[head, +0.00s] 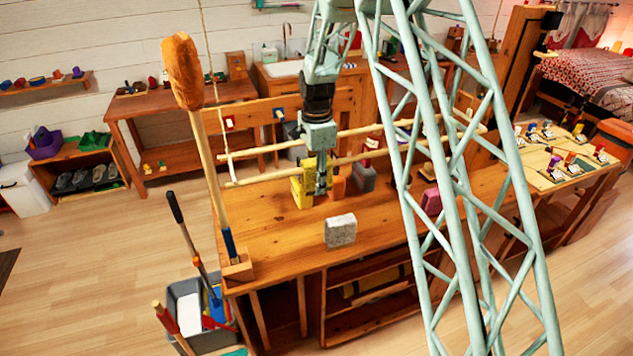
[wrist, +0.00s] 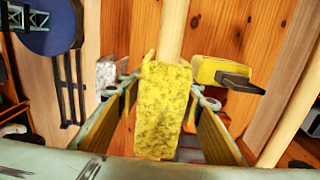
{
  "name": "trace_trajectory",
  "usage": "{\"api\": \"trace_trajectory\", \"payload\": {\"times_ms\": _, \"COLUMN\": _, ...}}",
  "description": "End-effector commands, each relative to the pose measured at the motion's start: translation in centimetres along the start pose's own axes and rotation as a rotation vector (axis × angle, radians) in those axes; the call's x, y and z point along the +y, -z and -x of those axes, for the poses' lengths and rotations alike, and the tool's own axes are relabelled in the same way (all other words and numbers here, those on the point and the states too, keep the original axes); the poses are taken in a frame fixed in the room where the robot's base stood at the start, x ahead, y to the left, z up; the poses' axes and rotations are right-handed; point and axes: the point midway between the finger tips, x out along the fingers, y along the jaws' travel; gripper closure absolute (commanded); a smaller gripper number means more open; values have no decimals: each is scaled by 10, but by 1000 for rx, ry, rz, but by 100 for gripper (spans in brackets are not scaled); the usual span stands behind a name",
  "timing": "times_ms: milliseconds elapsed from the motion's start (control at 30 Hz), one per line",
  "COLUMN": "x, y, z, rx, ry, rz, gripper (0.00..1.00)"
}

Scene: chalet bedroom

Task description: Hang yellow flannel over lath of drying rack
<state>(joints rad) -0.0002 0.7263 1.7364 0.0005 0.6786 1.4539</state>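The yellow flannel (wrist: 165,110) is a speckled, folded strip between the two fingers of my gripper (wrist: 164,88) in the wrist view. The fingers lie close along both of its sides, and my gripper looks shut on it. A pale lath (wrist: 172,28) of the drying rack runs out from the flannel's far end, in line with it. Whether the flannel rests on the lath or is just above it I cannot tell.
A yellow block with a dark handle (wrist: 222,70) lies beside the lath on the wooden table (head: 270,238). A grey-white block (head: 341,230) stands near the table's front edge. A padded stick (head: 185,75) stands upright at the table's left end. The front left tabletop is clear.

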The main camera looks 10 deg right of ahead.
Motion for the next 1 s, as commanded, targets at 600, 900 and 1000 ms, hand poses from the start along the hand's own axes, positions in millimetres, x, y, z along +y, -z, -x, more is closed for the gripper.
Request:
{"api": "trace_trajectory", "payload": {"times_ms": 600, "x": 0, "y": 0, "z": 8, "rx": 0, "ry": 1, "rz": 0, "gripper": 60}}
{"api": "trace_trajectory", "payload": {"times_ms": 900, "x": 0, "y": 0, "z": 39, "rx": 0, "ry": 1, "rz": 0, "gripper": 60}}
{"api": "trace_trajectory", "payload": {"times_ms": 1000, "x": -1, "y": 0, "z": 54, "rx": 0, "ry": 3, "rz": 0, "gripper": 60}}
